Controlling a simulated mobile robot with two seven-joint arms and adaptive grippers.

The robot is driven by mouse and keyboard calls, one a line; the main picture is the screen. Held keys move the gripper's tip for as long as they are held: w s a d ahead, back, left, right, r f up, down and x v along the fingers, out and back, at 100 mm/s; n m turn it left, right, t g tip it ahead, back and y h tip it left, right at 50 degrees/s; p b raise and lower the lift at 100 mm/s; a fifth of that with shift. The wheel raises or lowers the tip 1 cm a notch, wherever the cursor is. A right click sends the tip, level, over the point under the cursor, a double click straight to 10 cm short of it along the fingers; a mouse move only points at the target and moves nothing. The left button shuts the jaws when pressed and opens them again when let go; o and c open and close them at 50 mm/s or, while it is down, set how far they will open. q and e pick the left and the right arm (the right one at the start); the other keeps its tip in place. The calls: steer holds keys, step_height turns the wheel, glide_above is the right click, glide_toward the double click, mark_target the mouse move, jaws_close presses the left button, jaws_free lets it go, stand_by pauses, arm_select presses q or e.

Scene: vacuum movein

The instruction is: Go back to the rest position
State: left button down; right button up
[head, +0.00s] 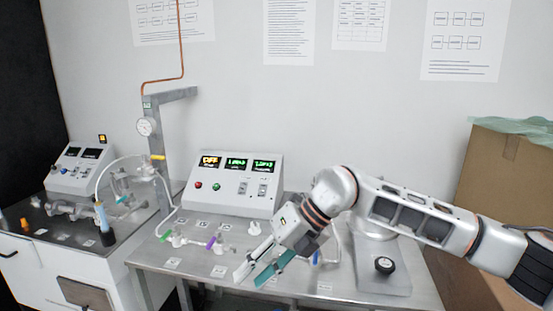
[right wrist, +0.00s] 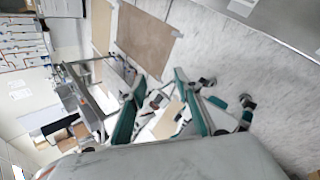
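My right gripper (head: 250,279) reaches in from the right in the head view, over the front of the metal bench (head: 345,295). Its two teal-padded fingers stand apart with nothing between them. In the right wrist view the gripper (right wrist: 158,82) also shows spread fingers and an empty gap. The control box (head: 230,205) with lit displays stands on the bench behind the gripper. My left gripper shows in neither view.
Glass tubing with coloured valves (head: 210,241) lies on the bench just left of my right gripper. A grey post (head: 155,125) with a gauge rises behind it. A black-knobbed device (head: 384,265) sits under my right arm. A cardboard box (head: 505,175) stands at right.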

steer(key=s+a+r+m+g+y, duration=0.2)
steer(key=s+a+r+m+y, duration=0.1)
steer(key=s+a+y, duration=0.55)
steer(key=w+d+f+m+t+y, duration=0.1)
steer(key=w+d+f+m+t, duration=0.2)
steer(key=m+t, duration=0.5)
steer(key=w+d+f+m+t+y, duration=0.1)
steer(key=w+d+f+m+t, duration=0.1)
steer(key=w+d+m+t, duration=0.45)
steer(key=s+d+f+m+t+h, duration=0.2)
steer(key=d+f+m+t+h, duration=0.3)
steer(key=d+f+m+h, duration=0.45)
steer(key=s+d+f+m+g+h, duration=0.2)
steer(key=s+d+f+m, duration=0.1)
steer(key=f, duration=0.5)
steer(key=s+d+f+m+g+h, duration=0.1)
steer(key=s+d+f+m+h, duration=0.1)
steer(key=s+d+f, duration=0.4)
steer(key=s+d+f+m+g+h, duration=0.2)
steer(key=s+d+f+m, duration=0.2)
steer(key=s+f, duration=0.4)
step_height(320, 180, down, 3)
steer(key=shift+s+d+f+g, duration=0.2)
steer(key=shift+d+g, duration=0.15)
steer(key=shift+d, duration=0.2)
